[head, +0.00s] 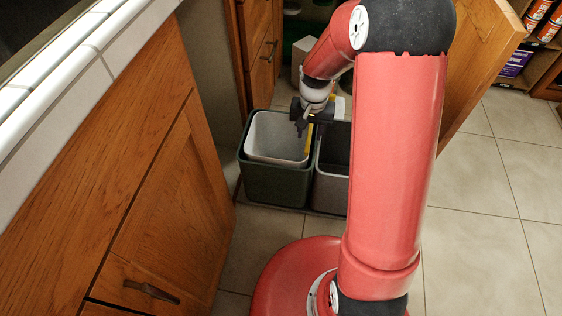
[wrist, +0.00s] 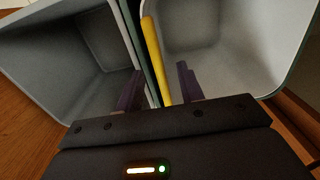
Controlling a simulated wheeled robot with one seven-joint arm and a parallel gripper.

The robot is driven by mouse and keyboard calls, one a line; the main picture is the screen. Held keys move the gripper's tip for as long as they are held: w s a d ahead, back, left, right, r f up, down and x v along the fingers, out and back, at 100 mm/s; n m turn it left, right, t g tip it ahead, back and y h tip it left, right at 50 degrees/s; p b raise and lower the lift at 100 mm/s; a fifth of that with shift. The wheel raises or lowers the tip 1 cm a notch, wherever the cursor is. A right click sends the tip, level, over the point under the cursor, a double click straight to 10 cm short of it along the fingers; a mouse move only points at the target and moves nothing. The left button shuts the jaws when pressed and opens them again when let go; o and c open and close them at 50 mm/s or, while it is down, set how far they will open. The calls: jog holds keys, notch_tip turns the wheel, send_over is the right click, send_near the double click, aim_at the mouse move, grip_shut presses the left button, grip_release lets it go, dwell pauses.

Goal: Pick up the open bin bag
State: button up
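The open bin bag appears to be the pale liner (head: 272,132) inside the dark green bin (head: 268,180). Its light inside shows at right in the wrist view (wrist: 215,25). A yellow strip (wrist: 154,55) runs along the rim on the side towards the second bin; it also shows in the head view (head: 306,150). My gripper (wrist: 160,82) is open, its two dark fingers apart on either side of the yellow strip and rim. In the head view my gripper (head: 303,122) is over the bin's right rim. I cannot tell whether the fingers touch the liner.
A grey bin (head: 330,185) stands close beside the green one and shows at left in the wrist view (wrist: 75,60). A wooden cabinet (head: 185,200) is at left. An open cabinet door (head: 490,50) is at right. The tiled floor (head: 480,230) at right is clear.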

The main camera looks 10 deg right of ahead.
jog(key=shift+f, duration=0.4)
jog(key=shift+c, duration=0.4)
grip_shut()
jog(key=shift+r, duration=0.2)
